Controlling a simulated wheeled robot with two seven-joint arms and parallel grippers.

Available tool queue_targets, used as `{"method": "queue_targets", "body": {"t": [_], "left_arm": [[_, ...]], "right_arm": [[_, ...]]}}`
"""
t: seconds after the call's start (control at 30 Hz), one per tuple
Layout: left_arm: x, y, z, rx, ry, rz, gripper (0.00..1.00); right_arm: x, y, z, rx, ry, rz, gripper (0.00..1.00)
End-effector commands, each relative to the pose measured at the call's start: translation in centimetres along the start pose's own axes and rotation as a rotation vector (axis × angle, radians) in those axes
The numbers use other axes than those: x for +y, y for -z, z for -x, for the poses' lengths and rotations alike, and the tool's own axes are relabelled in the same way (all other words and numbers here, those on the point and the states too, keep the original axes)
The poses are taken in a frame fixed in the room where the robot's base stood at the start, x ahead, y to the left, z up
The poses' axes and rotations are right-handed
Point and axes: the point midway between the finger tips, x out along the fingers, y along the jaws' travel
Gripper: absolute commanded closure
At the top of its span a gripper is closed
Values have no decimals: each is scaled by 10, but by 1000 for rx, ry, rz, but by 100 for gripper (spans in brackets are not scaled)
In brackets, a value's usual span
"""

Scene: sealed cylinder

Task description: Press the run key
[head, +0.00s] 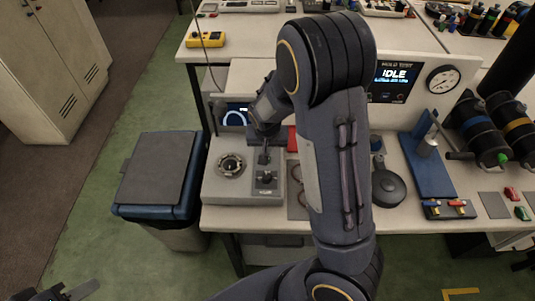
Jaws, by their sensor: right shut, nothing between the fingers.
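A pale grey control box (212,188) sits on the bench left of centre. It carries a round dark control (231,165) and, to its right, a small dark key or switch (265,182) with a label too small to read. My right gripper (264,160) is shut and empty, pointing down just above this dark part; I cannot tell whether it touches it. A screen (394,76) behind my arm reads "IDLE". My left gripper (70,291) is only partly in view at the bottom left corner, away from the bench; its opening is unclear.
A dark-lidded bin (156,172) stands left of the bench. A dial gauge (442,79), a blue press stand (428,165) and a round black object (388,187) are to the right. A yellow meter (205,40) lies on the rear bench. My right arm hides the middle.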

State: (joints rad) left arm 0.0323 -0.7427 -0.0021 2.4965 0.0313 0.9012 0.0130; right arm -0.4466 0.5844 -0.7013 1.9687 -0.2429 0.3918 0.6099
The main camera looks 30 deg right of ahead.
Motion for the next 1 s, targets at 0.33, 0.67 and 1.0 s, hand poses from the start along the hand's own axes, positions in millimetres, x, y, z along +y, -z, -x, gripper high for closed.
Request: {"method": "queue_targets", "body": {"t": [0.33,0.67,1.0], "left_arm": [[2,2,4,0,0,0,64],[2,2,4,0,0,0,64],[-6,-6,-13,0,0,0,64]], "right_arm": [[0,-10,-33,0,0,0,100],[0,-11,-34,0,1,0,100],[0,-18,-52,-3,-1,1,100]]}}
